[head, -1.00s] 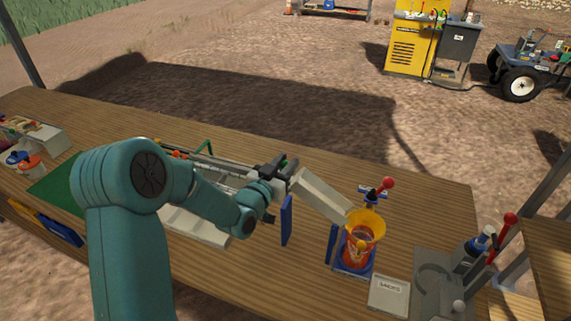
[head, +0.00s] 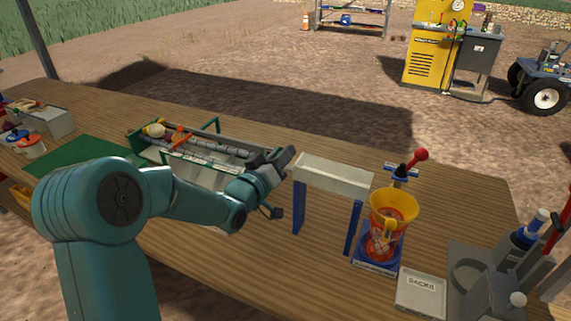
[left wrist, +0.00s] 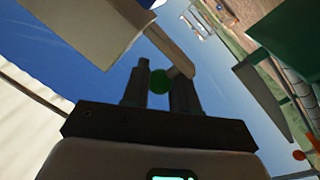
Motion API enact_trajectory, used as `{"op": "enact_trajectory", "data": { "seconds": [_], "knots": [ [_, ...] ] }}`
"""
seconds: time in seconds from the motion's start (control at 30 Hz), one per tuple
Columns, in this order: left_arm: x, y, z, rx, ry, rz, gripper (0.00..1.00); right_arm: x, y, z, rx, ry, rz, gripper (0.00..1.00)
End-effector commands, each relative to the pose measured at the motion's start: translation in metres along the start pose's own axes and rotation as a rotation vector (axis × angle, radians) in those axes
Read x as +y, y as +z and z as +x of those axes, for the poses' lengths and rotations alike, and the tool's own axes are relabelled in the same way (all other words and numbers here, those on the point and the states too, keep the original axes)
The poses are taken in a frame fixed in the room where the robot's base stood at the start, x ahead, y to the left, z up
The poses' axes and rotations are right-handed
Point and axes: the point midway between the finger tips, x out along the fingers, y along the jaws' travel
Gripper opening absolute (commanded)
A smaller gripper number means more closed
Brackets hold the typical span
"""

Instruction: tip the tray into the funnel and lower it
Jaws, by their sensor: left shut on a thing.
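The cream tray (head: 333,174) lies about level on two blue posts (head: 299,207). The yellow-orange funnel (head: 394,205) stands just right of the tray's right end, on a blue base, with reddish contents below its rim. My left gripper (head: 281,158) is at the tray's left end. In the left wrist view its fingers (left wrist: 160,88) are shut on a green round knob (left wrist: 159,81). How the knob joins the tray is hidden. A cream block, probably the tray, fills the upper left of that view (left wrist: 80,22). My right gripper is not in view.
A roller conveyor (head: 205,150) with a few onions stands left of my gripper. A red-knobbed lever (head: 419,156) stands behind the funnel. A white "SACKS" box (head: 420,291) and a grey fixture (head: 475,275) are at front right. Bare tabletop lies behind the tray.

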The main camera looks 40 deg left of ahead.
Motion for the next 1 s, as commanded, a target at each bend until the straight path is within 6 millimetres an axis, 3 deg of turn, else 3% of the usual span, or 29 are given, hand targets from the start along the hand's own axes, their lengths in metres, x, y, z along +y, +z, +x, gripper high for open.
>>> {"op": "enact_trajectory", "data": {
  "seconds": [0.03,0.2,0.67,0.7,0.73,1.0],
  "knots": [
    [-0.004,0.007,-0.001,0.003,0.004,-0.018,0.0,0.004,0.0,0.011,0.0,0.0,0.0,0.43],
    [-0.007,0.011,-0.001,0.009,0.004,-0.059,0.0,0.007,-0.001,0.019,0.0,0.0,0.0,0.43],
    [-0.009,0.013,-0.001,0.005,0.001,-0.076,0.0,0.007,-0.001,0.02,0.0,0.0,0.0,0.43],
    [-0.009,0.013,-0.001,0.005,0.001,-0.076,0.38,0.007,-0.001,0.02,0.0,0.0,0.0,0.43],
    [-0.009,0.013,-0.001,0.005,0.001,-0.076,0.48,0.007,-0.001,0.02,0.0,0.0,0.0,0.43],
    [-0.009,0.013,-0.002,0.005,-0.001,-0.074,0.51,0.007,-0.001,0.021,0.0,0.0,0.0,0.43]
  ]
}}
